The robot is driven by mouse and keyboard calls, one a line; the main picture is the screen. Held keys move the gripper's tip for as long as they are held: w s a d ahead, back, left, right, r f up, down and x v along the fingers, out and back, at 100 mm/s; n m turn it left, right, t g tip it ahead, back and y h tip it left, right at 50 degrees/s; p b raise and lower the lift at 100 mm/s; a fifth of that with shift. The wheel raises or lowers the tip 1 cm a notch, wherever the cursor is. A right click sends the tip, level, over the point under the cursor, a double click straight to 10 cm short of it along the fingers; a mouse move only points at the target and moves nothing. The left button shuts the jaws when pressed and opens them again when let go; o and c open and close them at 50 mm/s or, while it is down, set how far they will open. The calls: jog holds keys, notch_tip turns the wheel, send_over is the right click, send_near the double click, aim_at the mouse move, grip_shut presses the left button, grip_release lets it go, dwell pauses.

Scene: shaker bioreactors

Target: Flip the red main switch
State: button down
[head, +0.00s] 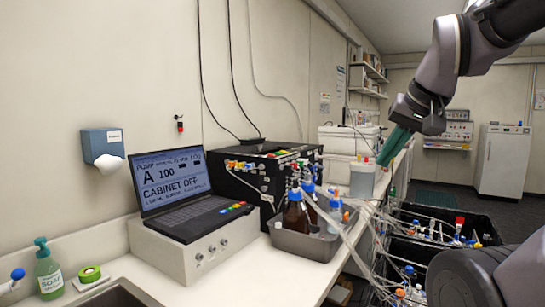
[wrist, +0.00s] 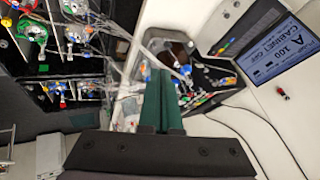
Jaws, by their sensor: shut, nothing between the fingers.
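A small red switch on a dark base (head: 179,123) is on the white wall above the laptop, and I take it for the red main switch. It also shows in the wrist view, at the right (wrist: 281,93). Its lever position is too small to tell. My gripper (head: 388,158) has green fingers and is shut and empty, pointing down above the far end of the counter. In the wrist view its fingers (wrist: 162,80) lie side by side. It is well to the right of the switch in the head view and touches nothing that I can see.
A laptop (head: 172,180) reading "CABINET OFF" stands on a white box (head: 195,255). A grey tray (head: 308,242) holds bottles and tubing. A black instrument (head: 250,182), a wall dispenser (head: 102,145) and a soap bottle (head: 48,270) are nearby. Black shaker bins (head: 400,275) stand right. Cables hang on the wall.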

jog(key=w+a+r+n+y, duration=0.1)
jog(key=w+a+r+n, duration=0.2)
jog(key=w, duration=0.5)
jog(key=w+a+r+n+g+y, duration=0.1)
jog(key=w+a+r+n, duration=0.1)
jog(key=w, duration=0.5)
jog(key=w+a+r+n, duration=0.3)
jog(key=w, duration=0.5)
jog(key=w+a+f+n+y, duration=0.2)
jog(key=w+a+n, duration=0.1)
jog(key=w, duration=0.9)
jog(key=w+a+f+n+y, duration=0.2)
jog(key=w+a+n, duration=0.1)
jog(key=w, duration=0.9)
jog(key=shift+w+n+y, duration=0.2)
jog(key=shift+n+y, duration=0.1)
jog(key=shift+n, duration=0.4)
